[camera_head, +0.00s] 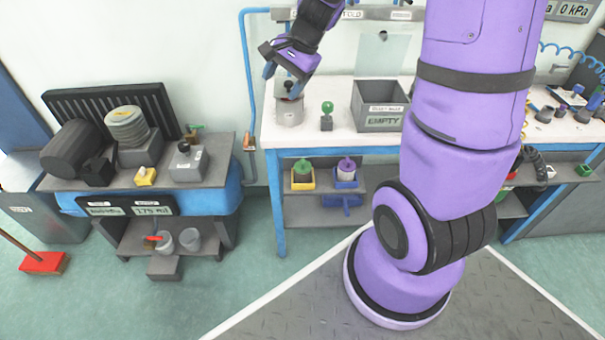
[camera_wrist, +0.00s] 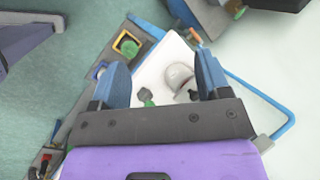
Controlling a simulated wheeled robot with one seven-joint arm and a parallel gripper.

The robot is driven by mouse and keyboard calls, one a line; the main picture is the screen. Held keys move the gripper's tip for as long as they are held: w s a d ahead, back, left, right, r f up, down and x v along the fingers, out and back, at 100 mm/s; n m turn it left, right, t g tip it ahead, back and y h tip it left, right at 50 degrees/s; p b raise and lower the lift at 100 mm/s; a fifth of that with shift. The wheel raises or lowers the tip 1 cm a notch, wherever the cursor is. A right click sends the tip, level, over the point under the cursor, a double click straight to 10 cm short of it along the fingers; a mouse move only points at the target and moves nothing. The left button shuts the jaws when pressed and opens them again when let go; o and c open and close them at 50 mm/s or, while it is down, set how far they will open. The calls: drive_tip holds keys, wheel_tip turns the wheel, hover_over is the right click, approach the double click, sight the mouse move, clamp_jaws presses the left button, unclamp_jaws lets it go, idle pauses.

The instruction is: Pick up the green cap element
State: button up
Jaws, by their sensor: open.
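A green round-knobbed piece on a small grey stand (camera_head: 326,116) is upright on the white bench. In the wrist view its grey part (camera_wrist: 143,92) shows between the fingers, with a bit of green beside it. A green cap (camera_head: 303,170) also sits in a yellow-edged holder on the shelf below; it shows in the wrist view (camera_wrist: 129,46). I cannot tell which is the cap element. My gripper (camera_head: 283,80) is open and empty, with blue fingers, and appears above the bench near the grey cylinder; the fingers also show in the wrist view (camera_wrist: 162,57).
A grey cylinder (camera_head: 289,113) with a dark knob stands left of the green-knobbed piece. A purple-capped piece (camera_head: 346,169) is on the lower shelf. A blue pipe (camera_head: 246,80) runs at the bench's left end.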

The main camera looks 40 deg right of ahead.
drive_tip(key=w+d+f+m, duration=0.2)
drive_tip(key=d+f+m, duration=0.1)
drive_tip(key=f, duration=0.3)
drive_tip(key=w+d+f+m, duration=0.1)
drive_tip(key=d+f+m, duration=0.2)
drive_tip(key=f, duration=0.4)
drive_tip(key=m, duration=0.6)
approach(301, 166)
drive_tip(key=shift+w+a+r+g, duration=0.1)
drive_tip(key=shift+w+a+g, duration=0.25)
drive_tip(key=shift+w+g, duration=0.05)
drive_tip(key=shift+d+x, duration=0.2)
drive_tip(key=shift+x, duration=2.35)
drive_tip(key=shift+d+x, duration=0.15)
drive_tip(key=shift+x, duration=2.45)
drive_tip(key=shift+c, duration=0.2)
drive_tip(key=c, duration=0.6)
